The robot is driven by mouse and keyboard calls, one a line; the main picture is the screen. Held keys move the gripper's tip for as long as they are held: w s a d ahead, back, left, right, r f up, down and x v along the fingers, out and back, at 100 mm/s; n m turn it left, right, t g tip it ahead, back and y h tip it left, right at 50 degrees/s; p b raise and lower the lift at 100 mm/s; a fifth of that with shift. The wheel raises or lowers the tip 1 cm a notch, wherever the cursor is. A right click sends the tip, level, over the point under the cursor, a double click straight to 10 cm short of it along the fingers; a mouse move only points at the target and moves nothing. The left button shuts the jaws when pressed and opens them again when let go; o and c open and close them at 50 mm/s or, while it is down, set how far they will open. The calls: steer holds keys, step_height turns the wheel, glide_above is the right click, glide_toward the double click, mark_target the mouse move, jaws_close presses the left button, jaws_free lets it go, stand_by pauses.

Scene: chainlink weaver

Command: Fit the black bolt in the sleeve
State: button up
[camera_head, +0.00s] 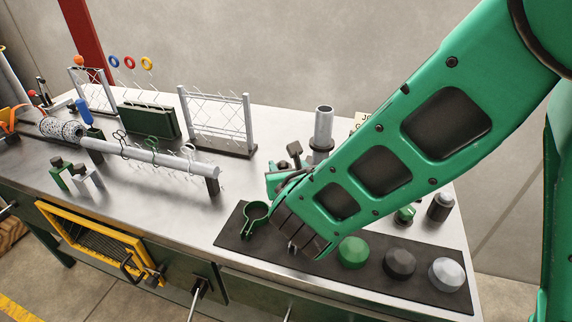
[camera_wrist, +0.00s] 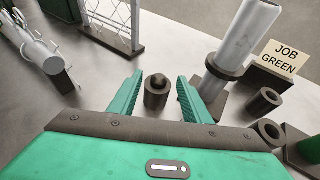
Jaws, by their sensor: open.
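A black bolt (camera_wrist: 156,80) with a thick dark round body stands upright on the metal bench in the wrist view. My gripper (camera_wrist: 156,88) is open, with one green finger on each side of it. There is a visible gap on both sides, and nothing is gripped. In the head view my arm hides most of my gripper and the bolt. To the right stands an upright grey tube (camera_wrist: 240,40) in a dark collar; it also shows in the head view (camera_head: 323,125). Two dark hollow cylinders (camera_wrist: 265,100) (camera_wrist: 269,132) stand farther right. I cannot tell which piece is the sleeve.
A wire mesh frame (camera_head: 218,118) stands behind left. A long grey rod (camera_head: 150,156) lies raised on supports. A sign reading JOB GREEN (camera_wrist: 285,58) is behind the tube. A dark mat (camera_head: 229,233) with domed buttons lies along the front edge. Bare bench surrounds the bolt.

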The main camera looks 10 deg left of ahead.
steer(key=v, duration=0.9)
steer(key=shift+s, duration=0.1)
